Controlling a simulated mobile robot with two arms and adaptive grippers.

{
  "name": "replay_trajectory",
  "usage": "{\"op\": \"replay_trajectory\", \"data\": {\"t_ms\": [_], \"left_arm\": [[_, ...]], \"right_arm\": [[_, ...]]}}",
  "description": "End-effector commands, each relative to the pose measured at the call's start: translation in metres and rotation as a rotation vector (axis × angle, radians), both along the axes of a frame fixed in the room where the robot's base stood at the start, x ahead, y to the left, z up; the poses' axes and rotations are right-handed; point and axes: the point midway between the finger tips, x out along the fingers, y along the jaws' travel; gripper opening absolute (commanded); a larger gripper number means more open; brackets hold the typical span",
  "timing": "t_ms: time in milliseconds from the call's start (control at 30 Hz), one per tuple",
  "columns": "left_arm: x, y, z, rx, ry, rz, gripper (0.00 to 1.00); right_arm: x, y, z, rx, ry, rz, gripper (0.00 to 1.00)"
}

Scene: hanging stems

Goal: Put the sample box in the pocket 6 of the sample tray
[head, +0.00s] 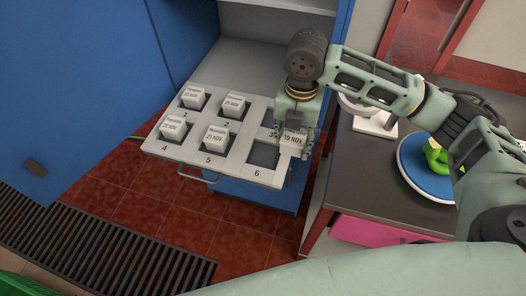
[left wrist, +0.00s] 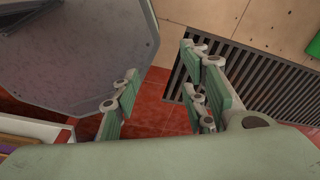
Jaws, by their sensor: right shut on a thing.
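The sample tray (head: 232,166) is a pale drawer-like tray with numbered pockets. White labelled boxes stand in pockets 1, 2, 4 and 5. Pocket 6 (head: 263,155), at the near right corner, is empty. Pocket 3 (head: 268,117) is partly hidden behind my right gripper. My right gripper (head: 296,134) points down and is shut on the sample box (head: 293,143), white and marked "19 NOV". The box is by the tray's right edge, just right of pocket 6; its height above the tray is unclear. My left gripper (left wrist: 160,102) is open and empty in the left wrist view.
The tray extends from a blue cabinet (head: 180,40), with a handle (head: 197,176) below its front. Right of it is a dark table (head: 362,172) with a blue round plate (head: 418,175) holding a green thing, and a white stand (head: 375,124). A floor grate (head: 100,240) lies front left.

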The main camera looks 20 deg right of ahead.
Motion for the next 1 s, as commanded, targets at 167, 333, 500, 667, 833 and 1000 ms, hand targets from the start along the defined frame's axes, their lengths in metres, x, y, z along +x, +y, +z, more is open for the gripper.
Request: {"op": "replay_trajectory", "data": {"t_ms": [167, 333, 500, 667, 833, 1000], "left_arm": [[0.032, -0.021, 0.016, -0.026, -0.048, 0.005, 0.40], [0.024, -0.015, 0.020, -0.019, -0.033, 0.002, 0.40], [-0.002, -0.005, 0.021, -0.005, 0.005, 0.000, 0.40], [-0.009, -0.003, 0.030, -0.002, 0.016, 0.000, 0.40], [-0.001, -0.004, 0.034, -0.003, 0.003, 0.000, 0.40], [0.015, -0.006, 0.034, -0.008, -0.021, 0.000, 0.40]], "right_arm": [[0.027, 0.034, -0.022, 0.002, 0.002, 0.002, 0.17], [0.045, 0.053, -0.039, 0.001, 0.000, 0.001, 0.17], [0.050, 0.059, -0.048, -0.001, 0.001, 0.000, 0.17], [0.049, 0.059, -0.070, -0.001, 0.003, 0.000, 0.17], [0.050, 0.059, -0.085, -0.001, -0.001, 0.001, 0.17], [0.050, 0.059, -0.086, 0.000, -0.002, 0.001, 0.17]]}}
